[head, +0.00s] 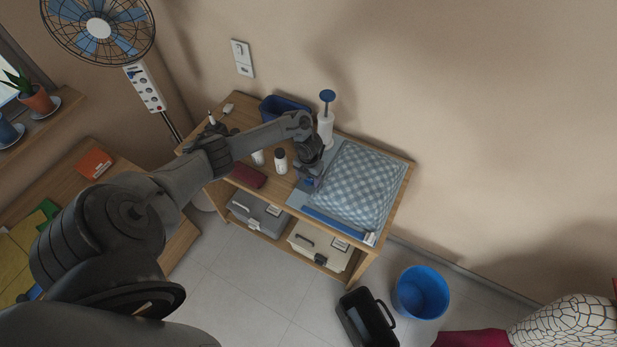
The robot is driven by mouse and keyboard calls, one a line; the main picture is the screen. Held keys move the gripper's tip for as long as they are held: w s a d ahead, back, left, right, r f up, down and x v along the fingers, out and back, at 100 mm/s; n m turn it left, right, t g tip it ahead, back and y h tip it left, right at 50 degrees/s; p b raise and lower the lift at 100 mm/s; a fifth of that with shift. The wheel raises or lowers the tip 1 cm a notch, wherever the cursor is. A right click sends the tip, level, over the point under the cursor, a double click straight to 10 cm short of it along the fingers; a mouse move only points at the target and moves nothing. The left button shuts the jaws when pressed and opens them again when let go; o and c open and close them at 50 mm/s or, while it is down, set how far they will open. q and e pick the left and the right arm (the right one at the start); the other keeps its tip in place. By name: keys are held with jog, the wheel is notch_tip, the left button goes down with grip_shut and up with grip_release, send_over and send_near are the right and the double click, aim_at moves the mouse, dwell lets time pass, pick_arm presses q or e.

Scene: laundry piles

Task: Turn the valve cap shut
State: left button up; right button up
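A clear flat bag with a blue-and-grey checked padded bundle (360,187) lies on top of the wooden shelf unit. My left arm reaches in from the left, and my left gripper (309,179) points down at the bag's left edge. A small blue part (308,182) shows at the fingertips; it may be the valve cap, but it is too small and too covered to be sure. I cannot tell whether the fingers are closed on it. My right gripper is not in view.
A white pump with a blue handle (326,118) stands behind the gripper, close to it. A dark blue bin (285,108), white bottles (280,160) and a dark red case (248,176) are left on the top. A blue bucket (421,292) stands on the floor.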

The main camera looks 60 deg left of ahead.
pick_arm(q)
jog(key=c, duration=0.9)
jog(key=shift+c, duration=0.2)
jog(key=shift+r+n, duration=0.1)
jog(key=shift+n, duration=0.2)
jog(key=n+p, duration=0.1)
jog(key=n, duration=0.2)
jog(key=shift+p, duration=0.3)
jog(key=shift+w+d+n+p, duration=0.1)
jog(key=shift+n+p, duration=0.45)
jog(key=shift+n, duration=1.35)
jog(key=o, duration=1.1)
jog(key=shift+c, duration=0.2)
